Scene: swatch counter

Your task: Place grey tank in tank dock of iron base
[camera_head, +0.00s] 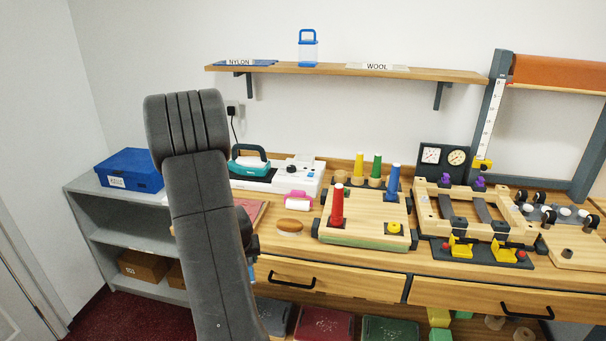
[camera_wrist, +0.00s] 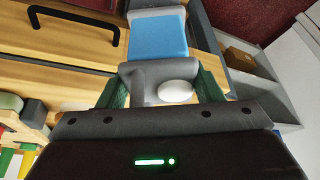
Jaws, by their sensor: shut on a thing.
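In the wrist view my gripper (camera_wrist: 162,80) has its two green fingers closed around the grey tank (camera_wrist: 145,72), which has a light blue panel and a white oval spot near the jaws. The tank is held in the air in front of the wooden drawer fronts. In the head view the gripper and tank are hidden behind my dark arm. The white iron base (camera_head: 313,180) stands on the counter just right of my arm, with a teal iron (camera_head: 250,166) on its left part. I cannot make out the tank dock clearly.
A pegged board (camera_head: 365,238), a pink roller (camera_head: 298,201) and a wooden brush (camera_head: 289,227) lie in front and right of the base. A blue box (camera_head: 130,170) sits on the grey shelf. A wall shelf (camera_head: 340,70) hangs above.

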